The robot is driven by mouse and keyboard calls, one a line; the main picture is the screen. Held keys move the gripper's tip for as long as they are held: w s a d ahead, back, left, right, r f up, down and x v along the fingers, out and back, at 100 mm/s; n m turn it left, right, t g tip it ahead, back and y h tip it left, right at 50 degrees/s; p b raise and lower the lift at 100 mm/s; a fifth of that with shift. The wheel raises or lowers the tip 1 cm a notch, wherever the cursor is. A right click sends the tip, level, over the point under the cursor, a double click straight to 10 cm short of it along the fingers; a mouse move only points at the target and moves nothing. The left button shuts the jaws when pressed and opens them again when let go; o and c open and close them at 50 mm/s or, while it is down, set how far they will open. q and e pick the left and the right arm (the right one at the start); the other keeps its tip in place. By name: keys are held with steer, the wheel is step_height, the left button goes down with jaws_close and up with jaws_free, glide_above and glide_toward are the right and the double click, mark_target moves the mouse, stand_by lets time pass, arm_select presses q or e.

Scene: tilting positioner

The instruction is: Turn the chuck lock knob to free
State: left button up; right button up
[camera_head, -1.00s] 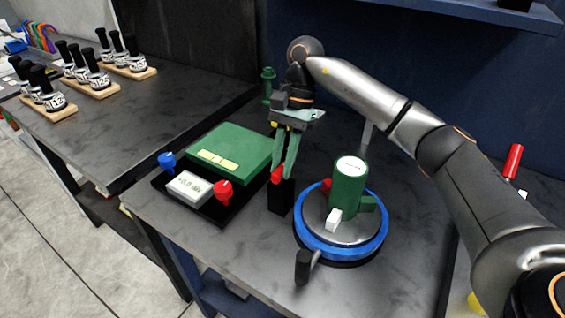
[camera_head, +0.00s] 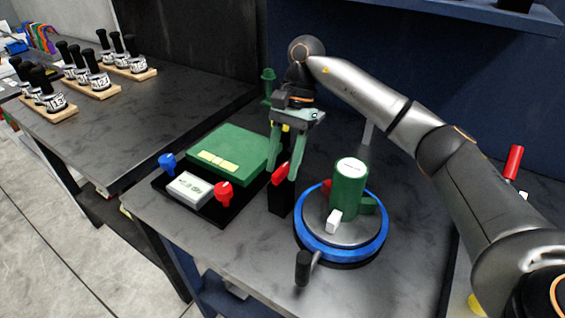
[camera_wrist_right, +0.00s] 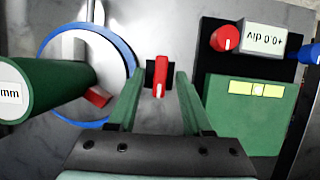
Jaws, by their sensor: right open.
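A red lever-shaped knob (camera_head: 280,173) sits on top of a black post (camera_head: 280,198) between the green box and the blue-rimmed chuck (camera_head: 303,238). I cannot read any lock or free marking on it. My right gripper (camera_head: 284,169) is open, pointing down, with its green fingers spread on either side of the knob. In the right wrist view the knob (camera_wrist_right: 161,75) lies between the fingertips (camera_wrist_right: 157,82), with a gap on both sides. The chuck carries a green cylinder (camera_head: 348,190) with a white label. My left gripper is out of view.
Left of the post is a black base with a green block (camera_head: 232,150), a white display (camera_head: 190,188), a blue knob (camera_head: 168,162) and another red knob (camera_head: 223,191). A black crank handle (camera_head: 303,267) projects from the chuck's front. Labelled weights stand on the left bench.

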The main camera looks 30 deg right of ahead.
steer(key=v, duration=0.5)
steer(key=p+v, duration=0.2)
steer(key=v, duration=0.5)
steer(key=shift+r, duration=0.15)
